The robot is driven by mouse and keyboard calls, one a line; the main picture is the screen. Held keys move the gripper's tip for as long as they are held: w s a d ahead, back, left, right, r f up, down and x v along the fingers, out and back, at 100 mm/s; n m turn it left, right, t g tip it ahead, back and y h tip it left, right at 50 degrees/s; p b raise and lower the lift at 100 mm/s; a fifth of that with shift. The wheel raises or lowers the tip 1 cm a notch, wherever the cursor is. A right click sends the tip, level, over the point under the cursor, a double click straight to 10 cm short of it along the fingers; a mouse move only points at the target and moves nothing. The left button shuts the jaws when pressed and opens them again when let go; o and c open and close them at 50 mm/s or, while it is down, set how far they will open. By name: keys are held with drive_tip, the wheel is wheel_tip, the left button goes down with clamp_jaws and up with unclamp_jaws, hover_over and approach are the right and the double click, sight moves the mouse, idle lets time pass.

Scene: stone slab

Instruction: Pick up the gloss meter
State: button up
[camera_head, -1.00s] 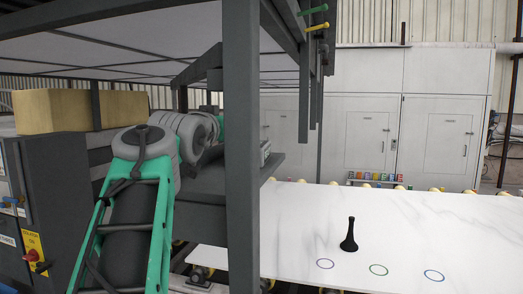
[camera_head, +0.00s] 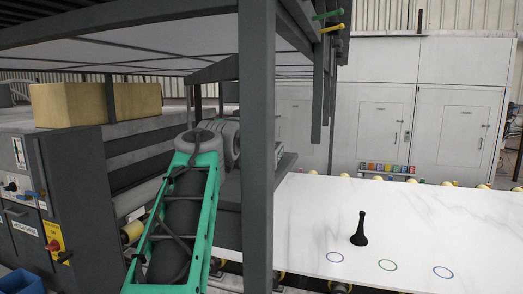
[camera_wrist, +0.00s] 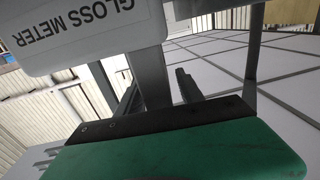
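The gloss meter (camera_wrist: 85,30) is a white box with dark "GLOSS METER" lettering, upside down at the top left of the wrist view. It is close to the camera, against a grey finger of my gripper (camera_wrist: 168,85), with no support visible under it. My gripper appears shut on it; the exact contact is partly hidden behind the box. In the head view my green arm reaches behind the grey post, and the gripper and gloss meter cannot be made out.
The grey upright post (camera_head: 257,150) stands close in front. A white marble slab (camera_head: 300,215) at right bears a black flared object (camera_head: 359,232) and several drawn rings. A control cabinet (camera_head: 40,205) stands left, under a cardboard-coloured box (camera_head: 95,103). A blue bin (camera_head: 20,283) is at bottom left.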

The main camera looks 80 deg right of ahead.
clamp_jaws()
idle(1.1)
drive_tip(key=shift+r, duration=0.1)
